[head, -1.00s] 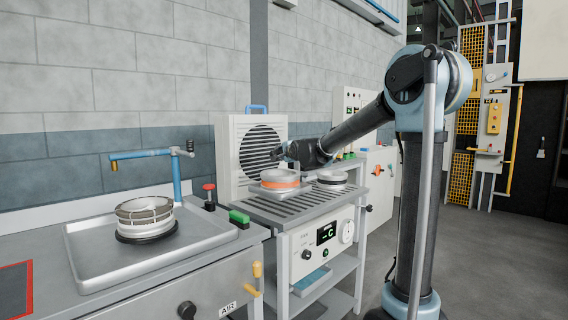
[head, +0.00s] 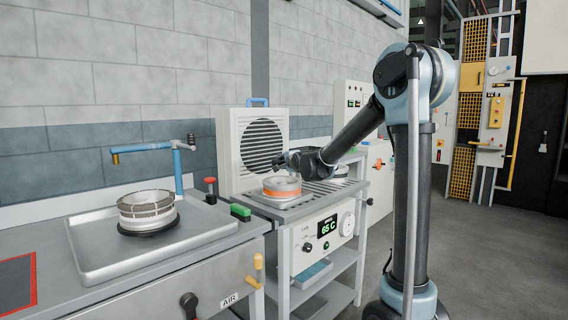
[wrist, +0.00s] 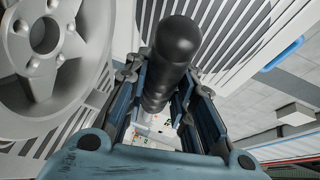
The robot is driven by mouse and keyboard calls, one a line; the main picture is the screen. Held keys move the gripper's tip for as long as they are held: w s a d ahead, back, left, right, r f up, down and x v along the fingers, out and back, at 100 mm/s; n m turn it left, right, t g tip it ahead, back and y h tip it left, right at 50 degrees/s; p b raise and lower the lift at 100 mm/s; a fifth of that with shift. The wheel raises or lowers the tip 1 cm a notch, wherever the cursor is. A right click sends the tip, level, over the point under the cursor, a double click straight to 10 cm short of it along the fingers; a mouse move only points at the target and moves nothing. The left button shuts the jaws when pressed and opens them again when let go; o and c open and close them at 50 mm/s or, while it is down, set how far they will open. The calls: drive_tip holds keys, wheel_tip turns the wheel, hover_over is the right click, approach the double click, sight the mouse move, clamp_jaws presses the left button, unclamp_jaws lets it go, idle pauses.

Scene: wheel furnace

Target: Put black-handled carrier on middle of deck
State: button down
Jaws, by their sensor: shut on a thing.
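My gripper (wrist: 160,108) is shut on a thick black handle (wrist: 178,42) in the wrist view, and the handle stands between the fingers. In the head view my gripper (head: 285,161) is above the slatted grey deck (head: 325,190), close over an orange-banded round wheel (head: 282,188) on a pale carrier (head: 284,203). A spoked grey wheel (wrist: 47,42) lies beside the handle in the wrist view. The handle cannot be made out in the head view. Whether the carrier touches the deck is unclear.
Another round part (head: 343,171) is at the deck's right, partly behind my arm. A louvred fan box (head: 232,150) stands behind the deck. At the left a wheel (head: 146,208) sits in a steel tray (head: 100,262). A blue pipe (head: 150,147) overhangs it.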

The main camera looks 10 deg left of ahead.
drive_tip(key=c, duration=1.3)
unclamp_jaws()
drive_tip(key=shift+c, duration=0.2)
drive_tip(key=v, duration=1.2)
drive_tip(key=s+d+f+n+g+h, duration=0.55)
drive_tip(key=s+d+f, duration=0.85)
drive_tip(key=s+d, duration=0.3)
drive_tip(key=s+d+f+n+g, duration=0.3)
drive_tip(key=s+d+f, duration=0.2)
drive_tip(key=s, duration=0.6)
drive_tip(key=s+d+f+n+g+h, duration=0.1)
drive_tip(key=s+d+f+n+g, duration=0.2)
drive_tip(key=s+d+f, duration=0.3)
drive_tip(key=s+f, duration=0.3)
drive_tip(key=s, duration=0.3)
drive_tip(key=shift+s+n+g, duration=0.25)
drive_tip(key=shift+n+g, duration=0.1)
